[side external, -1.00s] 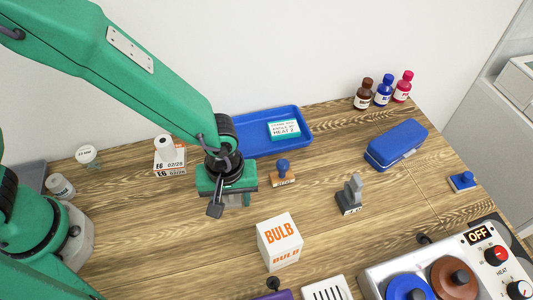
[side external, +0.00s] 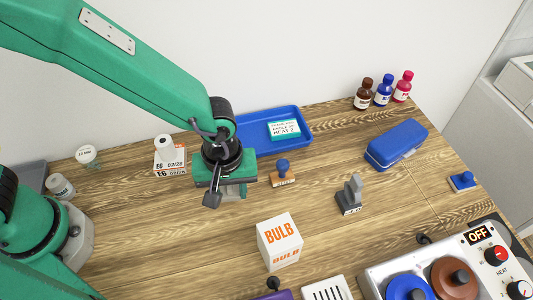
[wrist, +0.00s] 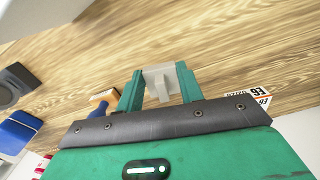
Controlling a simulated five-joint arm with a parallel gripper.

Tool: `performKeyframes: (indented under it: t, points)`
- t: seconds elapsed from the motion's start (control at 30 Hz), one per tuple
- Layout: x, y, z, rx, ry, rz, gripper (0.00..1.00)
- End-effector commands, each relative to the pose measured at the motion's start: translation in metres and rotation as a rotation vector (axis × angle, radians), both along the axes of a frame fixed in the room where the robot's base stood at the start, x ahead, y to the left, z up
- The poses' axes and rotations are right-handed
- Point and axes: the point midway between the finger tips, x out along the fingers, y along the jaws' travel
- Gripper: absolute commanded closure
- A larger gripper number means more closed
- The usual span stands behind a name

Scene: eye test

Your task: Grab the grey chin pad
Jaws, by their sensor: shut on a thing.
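The grey chin pad (wrist: 160,83) is a pale grey, blocky piece between the two green fingers of my gripper (wrist: 158,90) in the wrist view. The fingers are shut on it from both sides. In the side external view my gripper (side external: 230,187) points down over the wooden table, and a small grey part of the pad (side external: 234,193) shows beneath it. The rest of the pad is hidden by the gripper. I cannot tell exactly how far it is above the table.
A blue-handled stamp (side external: 283,172) stands close right of my gripper, with a blue tray (side external: 240,134) behind. An orange-and-white box (side external: 169,168) stands left.

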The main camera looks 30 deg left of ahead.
Motion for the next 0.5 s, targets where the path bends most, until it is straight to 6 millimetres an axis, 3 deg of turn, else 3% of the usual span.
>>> performKeyframes:
  t: [0.03,0.5]
  points:
    - [0.001,-0.001,0.009,-0.003,-0.004,0.000,0.84]
    - [-0.081,-0.021,0.057,-0.003,-0.002,-0.005,0.84]
